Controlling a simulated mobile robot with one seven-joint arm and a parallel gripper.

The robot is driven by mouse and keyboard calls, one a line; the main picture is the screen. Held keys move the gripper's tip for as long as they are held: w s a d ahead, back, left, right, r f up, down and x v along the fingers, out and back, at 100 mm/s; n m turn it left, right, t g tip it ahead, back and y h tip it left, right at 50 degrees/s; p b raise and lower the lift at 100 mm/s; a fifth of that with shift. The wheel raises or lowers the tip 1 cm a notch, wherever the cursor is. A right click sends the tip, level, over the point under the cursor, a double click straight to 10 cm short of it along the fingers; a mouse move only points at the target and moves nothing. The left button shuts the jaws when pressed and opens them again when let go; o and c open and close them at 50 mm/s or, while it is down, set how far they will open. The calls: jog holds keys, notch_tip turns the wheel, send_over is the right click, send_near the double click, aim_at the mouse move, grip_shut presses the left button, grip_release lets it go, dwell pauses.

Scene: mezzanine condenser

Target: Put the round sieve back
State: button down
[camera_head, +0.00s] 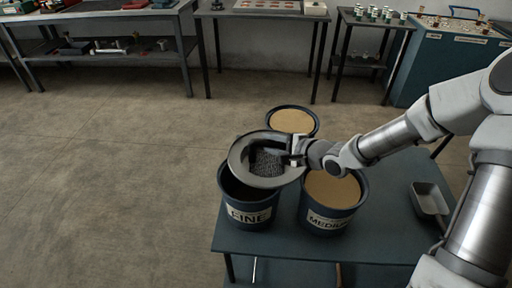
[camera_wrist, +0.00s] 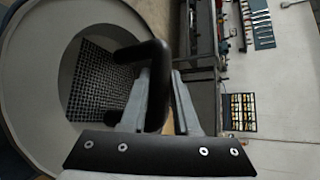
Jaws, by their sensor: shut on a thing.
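The round sieve (camera_head: 238,158) is a grey ring with a dark mesh and a black handle. My gripper (camera_head: 297,150) is shut on that handle at the sieve's right side. The sieve is over the blue bucket marked FINE (camera_head: 229,206), set a little to the right and covering part of its dark mouth. I cannot tell whether it touches the rim. In the wrist view the sieve (camera_wrist: 35,85) fills the left, and the black handle (camera_wrist: 152,52) reaches to my gripper's fingers (camera_wrist: 165,80).
A blue bucket marked MEDIUM (camera_head: 335,222), holding tan material, stands just right of the FINE bucket. Another tan-filled bucket (camera_head: 293,120) is behind. Benches line the back wall; the floor at left is clear.

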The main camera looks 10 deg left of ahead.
jog(key=d+r+p, duration=0.1)
jog(key=d, duration=0.1)
jog(key=w+d+r+p, duration=0.1)
jog(key=d, duration=0.1)
jog(key=w+d+r+p, duration=0.1)
jog(key=d+r, duration=0.1)
jog(key=shift+w+d+r, duration=0.1)
jog(key=shift+d, duration=0.15)
